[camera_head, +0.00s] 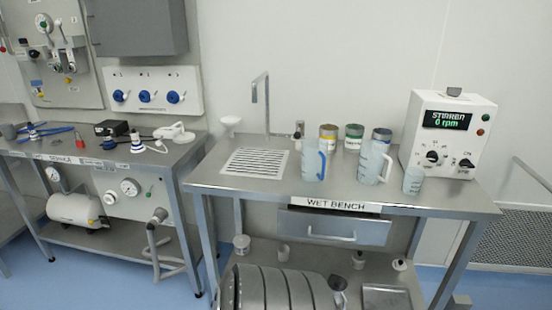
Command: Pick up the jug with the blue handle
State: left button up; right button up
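The jug with the blue handle (313,162) stands upright on the wet bench, right of the drain grid. It is translucent pale blue, and its bright blue handle is on its right side, toward the front. A second translucent jug (370,163) stands to its right with a paler, greyish handle. Neither of my grippers shows in the head view, and nothing is seen touching the jugs.
The wet bench (230,188) carries a tap (267,100), several lidded cans behind the jugs, a small beaker (413,180) and a stirrer control box (447,135). A ribbed metal cylinder (275,290) is low in front.

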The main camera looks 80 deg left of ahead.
aim_at(314, 154)
jog(key=u, duration=2.4)
jog(key=i+j, duration=0.2)
jog(key=j, duration=0.15)
